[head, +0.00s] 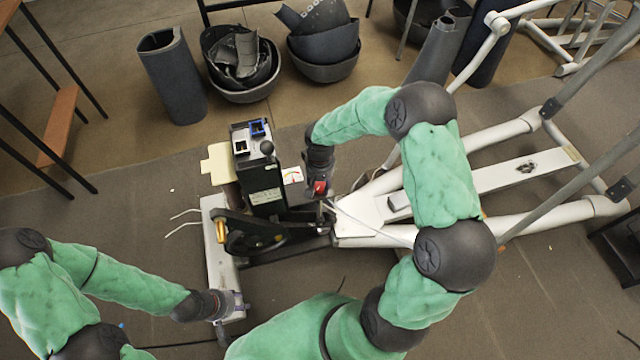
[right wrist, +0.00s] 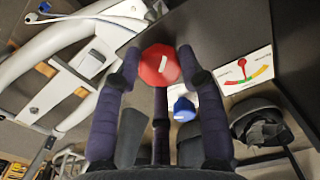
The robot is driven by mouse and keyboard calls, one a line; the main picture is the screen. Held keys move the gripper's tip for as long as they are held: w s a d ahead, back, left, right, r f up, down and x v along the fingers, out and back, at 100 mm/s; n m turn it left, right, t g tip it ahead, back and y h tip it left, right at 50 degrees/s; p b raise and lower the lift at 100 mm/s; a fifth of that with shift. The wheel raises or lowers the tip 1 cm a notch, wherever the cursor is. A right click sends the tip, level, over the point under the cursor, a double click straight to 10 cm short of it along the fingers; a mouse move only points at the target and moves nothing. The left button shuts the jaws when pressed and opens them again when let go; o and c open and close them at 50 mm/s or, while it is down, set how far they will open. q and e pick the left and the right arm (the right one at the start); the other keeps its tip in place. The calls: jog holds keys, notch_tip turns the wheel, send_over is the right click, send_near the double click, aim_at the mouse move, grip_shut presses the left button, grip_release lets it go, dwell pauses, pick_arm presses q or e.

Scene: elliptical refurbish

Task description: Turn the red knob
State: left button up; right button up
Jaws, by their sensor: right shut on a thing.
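The red knob (right wrist: 160,65) has a white mark on its face and sits between the fingers of my right gripper (right wrist: 160,75), which is shut on it. In the head view the red knob (head: 319,187) shows beside the black machine housing (head: 264,190), with my right gripper (head: 318,182) over it. A gauge card (right wrist: 246,71) with a red, yellow and green arc and a red pointer is next to the knob. My left gripper (head: 238,306) is at the lower left, near the light base bar, away from the knob. Its fingers are too small to read.
The elliptical's white frame (head: 480,190) extends to the right. Black bins (head: 325,50) and a dark curved cover (head: 172,75) stand at the back. A small blue part (head: 258,127) is on top of the housing.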

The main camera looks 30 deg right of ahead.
aim_at(320, 186)
dwell(0.4)
jog(key=o, duration=1.2)
jog(key=shift+c, duration=0.2)
notch_tip(320, 186, up, 12)
jog(key=shift+f, duration=0.1)
